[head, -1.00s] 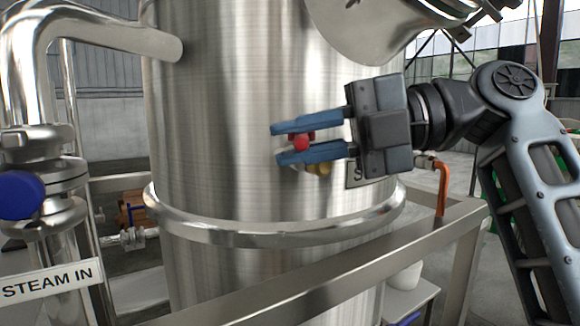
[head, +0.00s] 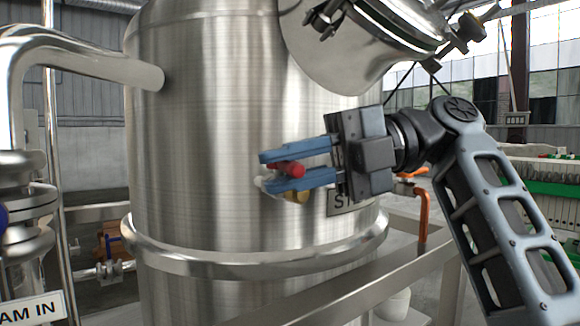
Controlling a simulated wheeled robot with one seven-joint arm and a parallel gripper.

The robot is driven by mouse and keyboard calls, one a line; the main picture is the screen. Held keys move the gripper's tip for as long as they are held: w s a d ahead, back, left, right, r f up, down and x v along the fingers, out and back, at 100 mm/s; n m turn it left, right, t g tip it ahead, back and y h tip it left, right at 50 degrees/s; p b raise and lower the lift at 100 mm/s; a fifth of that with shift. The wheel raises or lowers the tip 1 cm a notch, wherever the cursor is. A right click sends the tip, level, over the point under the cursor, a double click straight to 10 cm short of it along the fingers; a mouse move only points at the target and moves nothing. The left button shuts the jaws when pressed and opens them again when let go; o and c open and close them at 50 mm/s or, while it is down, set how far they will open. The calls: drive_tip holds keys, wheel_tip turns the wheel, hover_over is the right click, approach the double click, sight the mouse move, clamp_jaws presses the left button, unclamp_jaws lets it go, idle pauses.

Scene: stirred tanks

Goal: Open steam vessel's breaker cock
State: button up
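The steam vessel (head: 215,120) is a large brushed-steel tank in the middle of the head view. Its breaker cock has a red handle (head: 290,167) and a brass-coloured part (head: 297,196) below it, in front of the tank wall. My gripper (head: 270,170) comes in from the right, with its two blue fingers one above and one below the red handle. The handle lies between the fingers and its rounded end shows on the near side. The fingers hide part of the cock, and I cannot tell whether they press on the handle.
A label (head: 345,202) on the tank is partly hidden behind my gripper. A sloping steel manway (head: 345,60) juts out above my arm. A steel frame rail (head: 340,285) crosses below. The steam-in pipe (head: 90,55) is at left, and an orange pipe (head: 423,215) at right.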

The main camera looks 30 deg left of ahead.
drive_tip(key=o, duration=0.3)
drive_tip(key=shift+v, duration=3.9)
